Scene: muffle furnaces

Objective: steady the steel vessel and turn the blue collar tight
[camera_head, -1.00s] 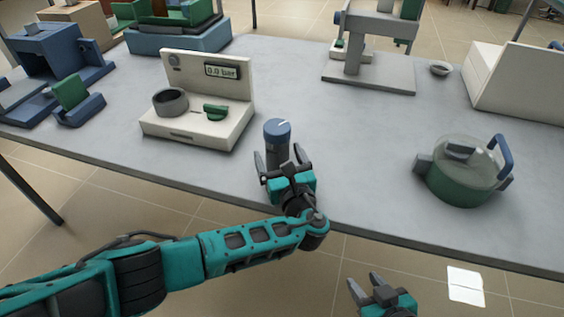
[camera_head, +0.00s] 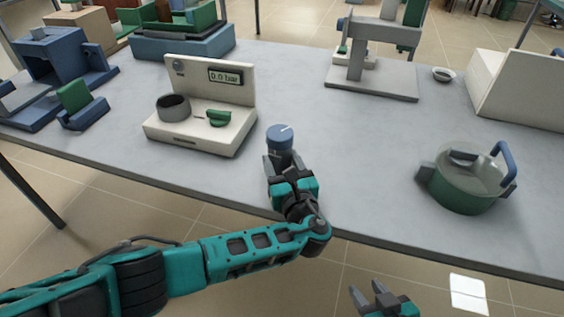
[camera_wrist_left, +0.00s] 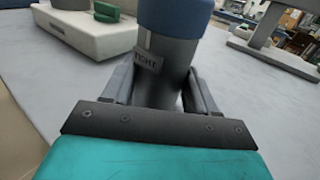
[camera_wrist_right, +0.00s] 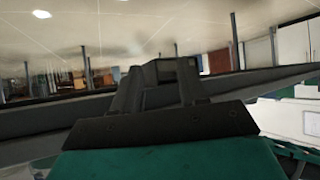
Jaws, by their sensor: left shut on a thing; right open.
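The steel vessel (camera_wrist_left: 165,75) is a dark grey upright cylinder near the front edge of the table, with a label that seems to read "TIGHT". The blue collar (camera_head: 280,138) sits on its top and has a white mark line. It also shows in the left wrist view (camera_wrist_left: 175,15). My left gripper (camera_head: 283,165) is shut on the vessel's body below the collar, one finger on each side. My right gripper (camera_head: 372,290) is open and empty, low in front of the table's front edge. In the right wrist view its fingers (camera_wrist_right: 160,85) have nothing between them.
A white device (camera_head: 200,135) reading "0.0 bar" stands left of the vessel, with a dark ring and a green knob. A green pot with a blue handle (camera_head: 465,185) stands at the right. A grey stand (camera_head: 370,80) is behind. The table (camera_head: 330,130) is clear around the vessel.

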